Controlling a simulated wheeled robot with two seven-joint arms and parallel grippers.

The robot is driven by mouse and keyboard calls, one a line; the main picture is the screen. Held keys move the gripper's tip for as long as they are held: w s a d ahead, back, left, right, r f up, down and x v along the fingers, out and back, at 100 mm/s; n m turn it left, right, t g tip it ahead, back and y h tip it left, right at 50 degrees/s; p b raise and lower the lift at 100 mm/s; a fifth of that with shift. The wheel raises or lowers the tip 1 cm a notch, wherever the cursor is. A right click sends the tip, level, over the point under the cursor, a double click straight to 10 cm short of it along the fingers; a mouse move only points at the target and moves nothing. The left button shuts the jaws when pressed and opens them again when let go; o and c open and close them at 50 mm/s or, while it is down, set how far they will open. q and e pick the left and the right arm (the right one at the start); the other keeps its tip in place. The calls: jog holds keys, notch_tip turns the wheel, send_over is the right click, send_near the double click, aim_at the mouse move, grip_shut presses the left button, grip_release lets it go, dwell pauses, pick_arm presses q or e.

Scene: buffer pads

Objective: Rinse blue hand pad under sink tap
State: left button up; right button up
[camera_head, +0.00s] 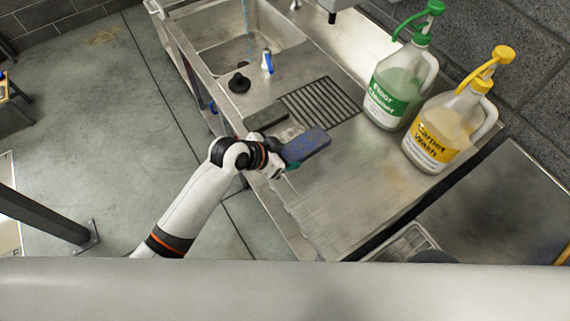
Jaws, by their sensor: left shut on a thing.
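The blue hand pad (307,143) is in my left gripper (286,164), just above the steel drainboard, at the near left edge of the ribbed drain area. My left gripper is shut on it; its fingers are partly hidden by the wrist. The sink basin (222,62) is at the top, left of centre. A thin blue stream of water (248,25) falls into it from above; the tap outlet itself is hard to make out. My right gripper is not in view.
Floor cleaner (388,95) and carpet wash (437,135) jugs stand on the right of the counter. A dark pad (266,117) lies beside the ribbed drainboard (320,101). A black plug (239,83) and a blue-and-white item (267,62) stand by the basin's near rim.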

pick_arm(q)
jog(key=shift+r, duration=1.25)
jog(key=shift+f, duration=0.1)
